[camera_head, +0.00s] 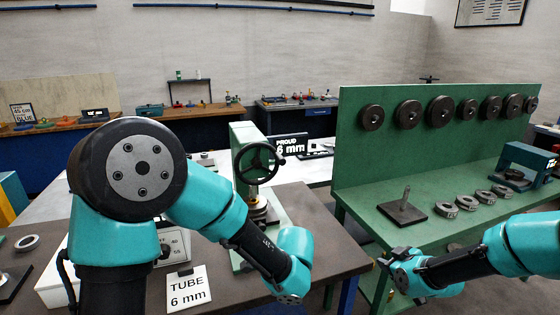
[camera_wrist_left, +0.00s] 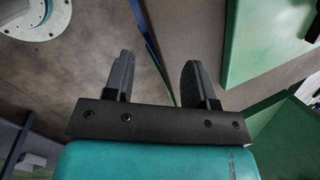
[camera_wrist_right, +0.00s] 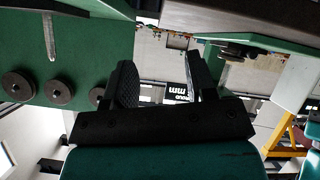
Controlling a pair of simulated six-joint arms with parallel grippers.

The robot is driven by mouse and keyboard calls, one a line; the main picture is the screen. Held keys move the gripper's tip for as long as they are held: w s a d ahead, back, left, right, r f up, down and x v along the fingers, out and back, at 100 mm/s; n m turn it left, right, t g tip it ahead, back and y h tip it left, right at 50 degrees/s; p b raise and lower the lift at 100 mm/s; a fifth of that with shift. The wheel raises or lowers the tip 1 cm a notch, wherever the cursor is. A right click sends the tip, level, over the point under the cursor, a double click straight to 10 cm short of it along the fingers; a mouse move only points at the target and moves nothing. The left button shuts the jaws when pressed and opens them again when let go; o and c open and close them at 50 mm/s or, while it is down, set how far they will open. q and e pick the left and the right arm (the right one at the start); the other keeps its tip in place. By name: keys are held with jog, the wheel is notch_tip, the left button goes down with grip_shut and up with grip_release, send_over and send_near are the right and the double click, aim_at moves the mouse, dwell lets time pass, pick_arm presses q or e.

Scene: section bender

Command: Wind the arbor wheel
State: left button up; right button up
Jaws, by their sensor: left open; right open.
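The arbor wheel (camera_head: 258,162) is a black handwheel with a side knob on a green press (camera_head: 243,135), in the middle of the head view. A stack of grey rings (camera_head: 262,212) sits below it. My left arm stretches across the bench in front of the press; its fingers are hidden in the head view. The left wrist view shows my left gripper (camera_wrist_left: 157,72) open and empty. My right gripper (camera_head: 393,265) is right of the press, in front of the green rack, clear of the wheel. The right wrist view shows it (camera_wrist_right: 160,75) open and empty.
A green rack (camera_head: 374,185) at right carries several dark discs (camera_head: 409,114), a post on a plate (camera_head: 403,209) and several grey rings (camera_head: 467,203). A "TUBE 6 mm" card (camera_head: 188,290) stands at the front. A gap separates bench and rack.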

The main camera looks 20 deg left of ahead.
pick_arm(q)
jog(key=w+r+m+t+y, duration=0.2)
jog(key=w+r+m+t, duration=0.1)
jog(key=w+r+m, duration=0.15)
pick_arm(e)
jog(key=s+d+f+m+g+h, duration=0.1)
jog(key=s+d+f+m+g, duration=0.15)
jog(key=s+f, duration=0.6)
jog(key=s+d+f+m+g+h, duration=0.15)
jog(key=s+f+m+g, duration=0.35)
jog(key=f, duration=0.7)
pick_arm(q)
jog(key=m+t+y, duration=0.5)
jog(key=m+t, duration=0.2)
jog(key=t, duration=0.2)
send_near(280, 159)
jog(key=s+d+f, duration=0.1)
jog(key=s+d, duration=0.3)
jog(key=shift+a+f, duration=0.15)
jog(key=shift+a, duration=0.05)
pick_arm(e)
jog(key=s+d+f+m+g, duration=0.1)
jog(key=s+f, duration=0.3)
jog(key=s, duration=0.4)
jog(key=s+d+f+m+g, duration=0.1)
jog(key=s+f+m, duration=0.2)
jog(key=s, duration=0.5)
jog(key=shift+s+d+f, duration=0.4)
